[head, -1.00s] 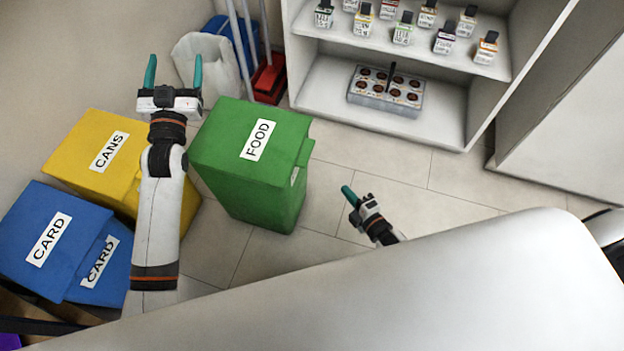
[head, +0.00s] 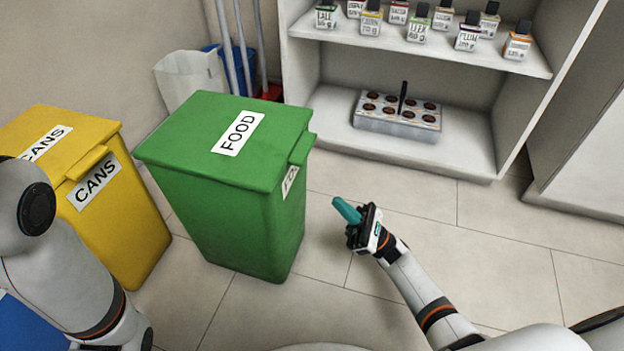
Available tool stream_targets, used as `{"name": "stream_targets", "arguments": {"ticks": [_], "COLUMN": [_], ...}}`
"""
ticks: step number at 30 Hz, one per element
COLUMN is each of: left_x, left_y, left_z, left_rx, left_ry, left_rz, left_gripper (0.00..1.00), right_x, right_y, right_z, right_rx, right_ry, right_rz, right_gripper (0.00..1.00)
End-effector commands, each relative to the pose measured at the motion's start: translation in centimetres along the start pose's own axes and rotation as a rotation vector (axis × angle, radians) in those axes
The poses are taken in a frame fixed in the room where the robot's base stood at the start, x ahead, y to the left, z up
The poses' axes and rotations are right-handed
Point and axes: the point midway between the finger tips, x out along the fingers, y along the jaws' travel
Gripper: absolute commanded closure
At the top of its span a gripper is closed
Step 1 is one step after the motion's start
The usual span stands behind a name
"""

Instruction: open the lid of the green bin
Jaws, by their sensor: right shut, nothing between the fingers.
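The green bin (head: 235,222) stands upright on the tiled floor at left of centre, labelled FOOD. Its lid (head: 190,135) lies flat and closed on top, with a lip (head: 302,148) sticking out on the right side. A second label on the bin's right face is partly hidden under that lip. My right gripper (head: 347,210) is to the right of the bin, shut and empty, apart from it and lower than the lid in the picture. My left arm shows at the lower left, but its gripper is out of view.
A yellow CANS bin (head: 140,235) stands left of the green bin, and a blue surface (head: 25,325) shows at the lower left. A white bag (head: 185,78) and poles are behind. A shelf unit (head: 450,162) with jars and a tray (head: 395,122) is at the back right. Floor right of the bin is clear.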

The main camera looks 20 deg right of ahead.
Motion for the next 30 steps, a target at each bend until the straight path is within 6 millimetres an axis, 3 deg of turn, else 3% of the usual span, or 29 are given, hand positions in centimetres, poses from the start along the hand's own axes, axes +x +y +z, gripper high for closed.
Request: {"name": "stream_targets", "arguments": {"ticks": [5, 18, 30], "left_x": [-0.1, -1.9, -2.6], "left_y": [0.0, -0.4, -0.6], "left_z": [0.3, 0.8, 1.1], "left_rx": [0.0, 0.0, 0.0], "left_ry": [-0.007, -0.004, -0.005], "left_rz": [0.0, 0.0, -0.001], "left_gripper": [0.25, 0.25, 0.25], "right_x": [1.8, 10.4, 12.8], "right_y": [-0.1, -0.1, -0.1], "right_z": [-0.1, -0.3, -2.8], "right_rx": [-0.007, -0.006, -0.003], "right_ry": [0.005, 0.003, 0.0], "right_rz": [-0.008, -0.006, -0.003], "right_gripper": [1.0, 1.0, 1.0]}}
